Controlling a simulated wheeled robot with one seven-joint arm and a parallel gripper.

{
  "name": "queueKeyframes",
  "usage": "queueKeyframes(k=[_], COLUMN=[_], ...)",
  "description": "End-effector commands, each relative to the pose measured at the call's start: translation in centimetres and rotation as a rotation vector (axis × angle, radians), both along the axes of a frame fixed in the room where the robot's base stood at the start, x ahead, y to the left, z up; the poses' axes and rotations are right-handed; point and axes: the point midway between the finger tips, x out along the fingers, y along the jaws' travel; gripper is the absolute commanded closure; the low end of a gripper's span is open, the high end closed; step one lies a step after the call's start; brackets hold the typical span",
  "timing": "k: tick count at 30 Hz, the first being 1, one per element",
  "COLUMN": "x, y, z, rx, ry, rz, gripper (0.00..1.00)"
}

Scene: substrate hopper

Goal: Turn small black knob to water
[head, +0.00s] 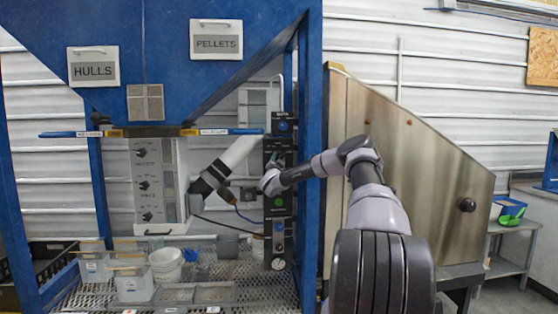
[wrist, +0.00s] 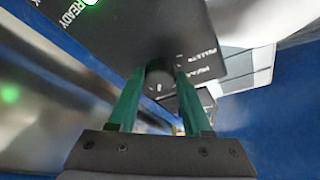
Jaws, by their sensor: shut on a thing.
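The small black knob (wrist: 160,74) sits on a black control panel (wrist: 135,30) with white lettering around it. One label beside it looks like "PELLETS". My gripper (wrist: 158,84) has its two green fingers on either side of the knob and is shut on it. Which way the knob points cannot be made out. In the head view the gripper (head: 274,163) is at the upper part of the tall black panel (head: 279,222) on the blue post, and my wrist hides the knob.
A white box with several black knobs (head: 157,184) hangs left of the panel. The blue hopper (head: 150,25) is overhead. Clear bins (head: 132,285) stand on the mesh table. A steel chute (head: 400,180) is at right.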

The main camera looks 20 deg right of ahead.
Motion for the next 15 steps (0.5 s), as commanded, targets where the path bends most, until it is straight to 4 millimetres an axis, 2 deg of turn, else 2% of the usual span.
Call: queueKeyframes(k=[15], x=[-0.01], y=[-0.06], z=[-0.03], rx=[0.064], ry=[-0.018], rz=[-0.001], gripper=[1.0])
